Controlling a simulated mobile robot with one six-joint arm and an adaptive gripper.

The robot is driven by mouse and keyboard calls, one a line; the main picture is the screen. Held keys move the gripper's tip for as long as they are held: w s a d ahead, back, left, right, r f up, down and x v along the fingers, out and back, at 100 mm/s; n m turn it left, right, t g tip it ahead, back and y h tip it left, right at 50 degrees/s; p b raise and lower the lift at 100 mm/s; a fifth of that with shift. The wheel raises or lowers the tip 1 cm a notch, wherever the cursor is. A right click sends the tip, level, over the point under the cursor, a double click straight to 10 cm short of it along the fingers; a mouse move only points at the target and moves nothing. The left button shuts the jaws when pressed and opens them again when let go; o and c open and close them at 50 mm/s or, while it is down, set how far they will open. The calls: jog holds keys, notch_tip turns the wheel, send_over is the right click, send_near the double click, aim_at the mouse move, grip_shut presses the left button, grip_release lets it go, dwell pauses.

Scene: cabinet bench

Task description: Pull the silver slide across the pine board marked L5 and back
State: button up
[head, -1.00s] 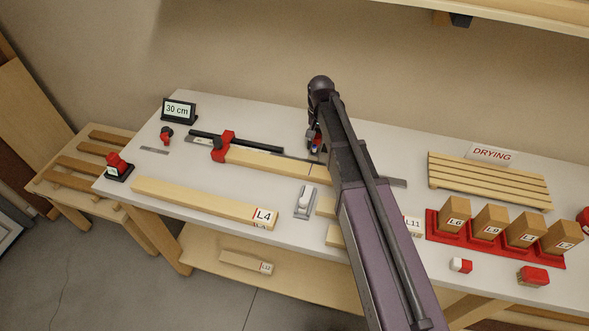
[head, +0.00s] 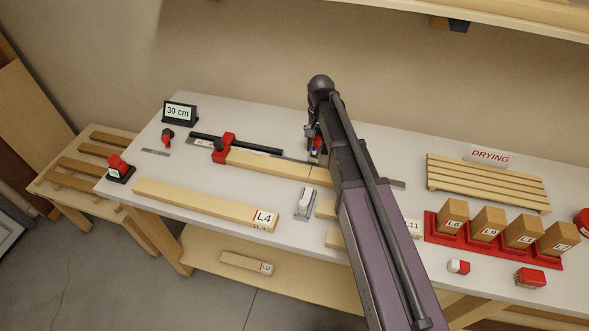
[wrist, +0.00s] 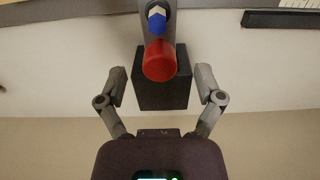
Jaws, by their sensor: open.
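A pine board (head: 265,163) lies along a grey metal strip at the middle of the bench, a red stop block (head: 223,148) at its left end. Its right part is behind my arm and no L5 mark is readable. My gripper (head: 313,132) is over the bench behind the board, near a small red part. In the wrist view my gripper (wrist: 161,76) is open, its fingers apart on either side of a black block (wrist: 163,92). A red knob (wrist: 159,61) and a blue piece (wrist: 157,22) on a grey part are there. I cannot tell whether the fingers touch the block.
A board marked L4 (head: 200,202) lies at the front left. A display reading 30 cm (head: 179,111) stands at the back left. A slatted drying rack (head: 490,182) and a red holder (head: 490,247) with several upright blocks are at the right. A shelf (head: 500,12) hangs above.

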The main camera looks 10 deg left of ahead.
jog(key=shift+r+p, duration=3.6)
jog(key=shift+r, duration=0.3)
jog(key=s+d+f+b, duration=0.2)
jog(key=s+d, duration=0.7)
jog(key=d, duration=0.1)
jog(key=s+d+f+n+b, duration=0.1)
jog(key=s+d+f+b, duration=0.1)
jog(key=s+d, duration=0.7)
jog(key=shift+s+d+f+n+b, duration=0.3)
jog(key=shift+s+d+f+b, duration=0.1)
jog(key=shift+d, duration=0.15)
